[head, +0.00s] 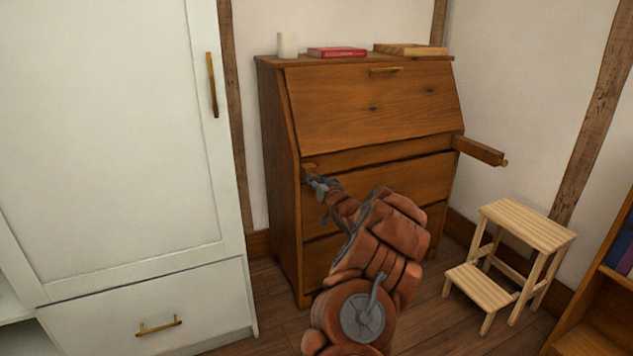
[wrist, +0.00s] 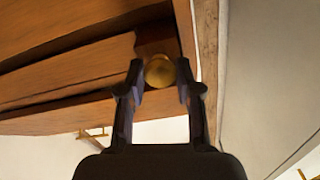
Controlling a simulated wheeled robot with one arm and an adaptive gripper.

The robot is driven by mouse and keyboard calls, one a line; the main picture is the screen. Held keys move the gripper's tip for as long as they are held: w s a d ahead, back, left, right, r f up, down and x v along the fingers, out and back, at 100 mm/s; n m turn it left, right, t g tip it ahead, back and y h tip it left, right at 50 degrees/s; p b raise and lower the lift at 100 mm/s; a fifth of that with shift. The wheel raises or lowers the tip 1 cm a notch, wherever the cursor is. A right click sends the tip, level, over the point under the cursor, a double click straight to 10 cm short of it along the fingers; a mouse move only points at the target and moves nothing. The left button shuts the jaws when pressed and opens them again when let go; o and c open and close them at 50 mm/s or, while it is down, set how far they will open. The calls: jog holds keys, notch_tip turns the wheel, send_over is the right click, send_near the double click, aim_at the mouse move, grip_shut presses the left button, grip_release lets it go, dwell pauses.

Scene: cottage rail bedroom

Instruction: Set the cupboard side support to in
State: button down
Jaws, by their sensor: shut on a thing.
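The wooden cupboard (head: 375,105) has a closed sloping front with drawers below. Its right side support (head: 478,150) sticks far out from the front, with a small brass knob at its end. The left side support (head: 309,167) is mostly hidden by my gripper, and little of it shows beyond the cupboard front. My gripper (head: 318,183) is at this left support. In the wrist view my gripper's fingers (wrist: 160,74) are shut on a round brass knob (wrist: 159,71) at the end of a wooden support (wrist: 154,40).
A white wardrobe (head: 110,130) stands close on the left. A wooden step stool (head: 527,228) stands right of the cupboard, and a bookshelf (head: 600,300) is at the far right. A white cup (head: 287,45), a red book (head: 337,52) and a wooden board (head: 410,50) lie on top.

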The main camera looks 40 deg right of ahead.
aim_at(311, 174)
jog(key=shift+d+p+x, duration=0.15)
jog(key=shift+p+x, duration=0.5)
jog(key=shift+x, duration=0.1)
jog(key=shift+d+p+x, duration=0.15)
jog(key=shift+p+x, duration=0.45)
jog(key=shift+x, duration=0.15)
jog(key=shift+w+d+p, duration=0.15)
jog(key=shift+w+p, duration=0.2)
jog(key=shift+w, duration=0.3)
jog(key=shift+r, duration=0.1)
jog(key=c, duration=1)
grip_release()
jog(key=shift+w, duration=0.1)
jog(key=shift+c, duration=0.2)
jog(key=shift+o, duration=1.4)
jog(key=shift+w, duration=0.1)
jog(key=v, duration=1.2)
